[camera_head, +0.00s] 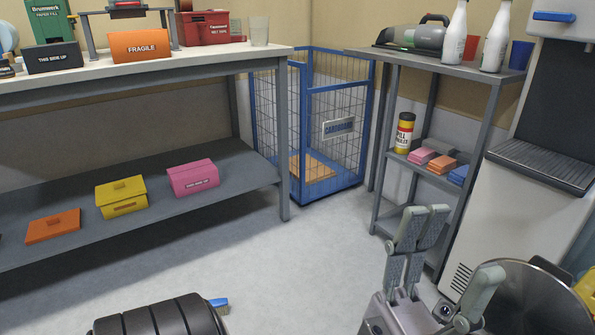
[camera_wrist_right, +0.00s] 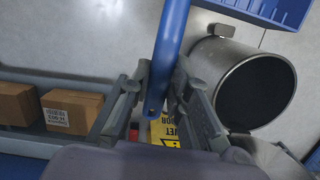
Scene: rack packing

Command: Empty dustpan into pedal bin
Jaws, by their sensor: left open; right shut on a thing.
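In the right wrist view, my right gripper (camera_wrist_right: 160,80) is shut on the blue handle of the dustpan (camera_wrist_right: 170,45). A wide blue part, which looks like its pan, shows at the top right; its contents are hidden. The metal pedal bin (camera_wrist_right: 213,62) is right of the gripper, with its round mouth open and dark inside. In the head view, a round shiny metal disc (camera_head: 535,305), probably the bin's lid, shows at the lower right. My left gripper (camera_head: 458,250) is open and empty just left of it. My right gripper is not visible in the head view.
A yellow sign (camera_wrist_right: 168,132) lies beyond the right gripper. Cardboard boxes (camera_wrist_right: 72,112) sit on a shelf at left. A grey shelf rack (camera_head: 392,170) and a white machine (camera_head: 500,220) stand behind the left gripper. Floor (camera_head: 270,265) is clear in the middle.

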